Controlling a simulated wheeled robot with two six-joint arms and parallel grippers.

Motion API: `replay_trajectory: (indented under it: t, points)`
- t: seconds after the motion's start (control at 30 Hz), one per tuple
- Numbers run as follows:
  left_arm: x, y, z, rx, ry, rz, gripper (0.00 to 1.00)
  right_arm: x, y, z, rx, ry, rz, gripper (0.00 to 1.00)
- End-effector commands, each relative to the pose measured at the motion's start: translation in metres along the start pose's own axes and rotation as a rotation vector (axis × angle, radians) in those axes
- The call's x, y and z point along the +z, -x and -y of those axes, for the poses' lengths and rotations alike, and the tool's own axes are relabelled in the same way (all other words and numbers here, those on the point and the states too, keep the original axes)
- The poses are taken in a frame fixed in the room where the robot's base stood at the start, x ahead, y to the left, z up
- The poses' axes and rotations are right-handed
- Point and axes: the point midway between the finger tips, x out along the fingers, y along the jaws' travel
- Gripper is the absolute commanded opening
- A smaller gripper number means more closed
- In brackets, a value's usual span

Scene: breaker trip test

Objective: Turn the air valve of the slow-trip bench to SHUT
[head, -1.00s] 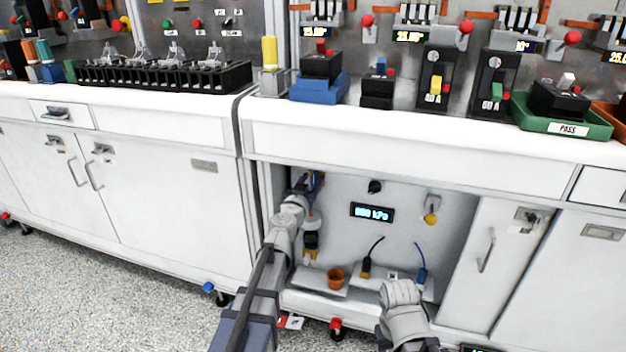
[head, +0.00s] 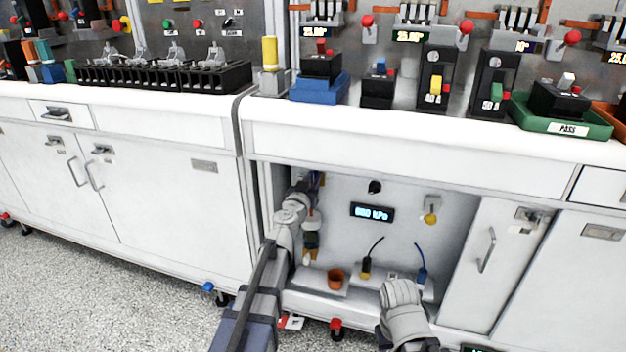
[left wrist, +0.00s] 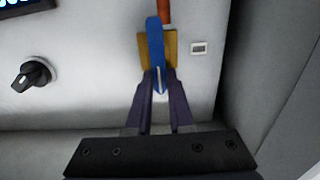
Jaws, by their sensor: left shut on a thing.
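The air valve is on the left of the open cabinet bay. In the left wrist view it has a brass-coloured body (left wrist: 172,50), a blue lever (left wrist: 154,40) and a copper pipe (left wrist: 164,11) above. The lever stands nearly upright in that picture, roughly in line with the pipe. My left gripper (left wrist: 159,88) is shut on the lever's lower end, which shows between its fingers. In the head view my left gripper (head: 317,182) reaches into the bay, and my arm hides most of the valve. My right arm shows at bottom centre, its gripper out of sight.
A lit pressure display (head: 372,213) and a black knob (head: 375,187) are on the bay's back wall. A yellow knob (head: 430,217) is to their right. An orange cup (head: 336,279) stands on the bay floor. The bay's side wall is close to the valve.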

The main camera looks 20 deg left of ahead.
Motion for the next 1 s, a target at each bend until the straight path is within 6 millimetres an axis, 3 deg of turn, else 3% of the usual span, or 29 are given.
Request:
replay_trajectory:
  t: [0.47,1.0]
  points:
    - [0.0,0.0,0.002,0.0,0.067,0.0,0.0,0.0,0.0,0.0,0.0,0.0,0.0,0.5]
    - [0.005,0.0,0.013,0.0,0.534,-0.001,0.0,0.0,-0.005,0.001,0.0,-0.001,0.0,0.5]
